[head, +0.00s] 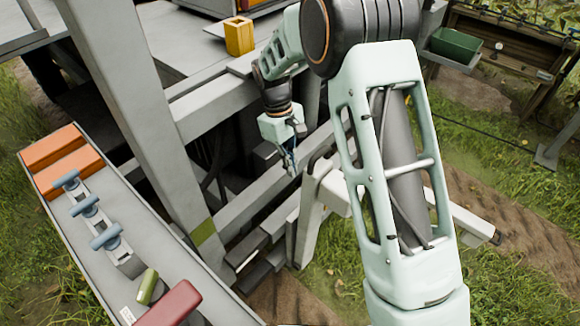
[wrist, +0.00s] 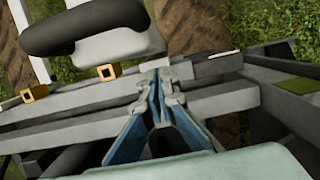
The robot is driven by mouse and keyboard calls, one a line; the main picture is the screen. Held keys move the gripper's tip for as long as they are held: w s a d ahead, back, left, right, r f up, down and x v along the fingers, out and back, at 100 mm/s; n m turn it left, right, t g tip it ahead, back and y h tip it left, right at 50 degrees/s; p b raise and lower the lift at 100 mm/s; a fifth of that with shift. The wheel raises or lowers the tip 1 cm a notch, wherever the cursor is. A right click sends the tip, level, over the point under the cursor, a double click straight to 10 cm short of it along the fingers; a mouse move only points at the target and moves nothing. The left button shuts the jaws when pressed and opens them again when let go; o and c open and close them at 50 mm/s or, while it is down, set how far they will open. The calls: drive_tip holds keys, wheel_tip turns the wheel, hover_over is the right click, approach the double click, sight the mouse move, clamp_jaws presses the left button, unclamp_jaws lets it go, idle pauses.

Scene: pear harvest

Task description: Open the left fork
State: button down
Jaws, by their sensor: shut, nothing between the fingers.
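My gripper (head: 290,162) hangs pointing down beside the grey frame beams, left of a pale bracket. In the wrist view my gripper (wrist: 164,88) has its blue fingers together and nothing between them; the tips show over a grey beam (wrist: 95,118). A pale arm with a dark end (head: 465,217) reaches out to the right, partly hidden behind my arm; it may be a fork, but I cannot tell if it is the left one. The wrist view shows a black rounded part (wrist: 85,25) on a pale body (wrist: 125,38), close above my fingertips.
A grey upright post (head: 130,90) stands left of my gripper. A yellow block (head: 239,36) sits on the deck.

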wheel_tip(320, 180, down, 7)
drive_tip(key=d, duration=0.1)
drive_tip(key=shift+s+r, duration=0.2)
drive_tip(key=shift+s, duration=0.25)
drive_tip(key=shift+d, duration=0.1)
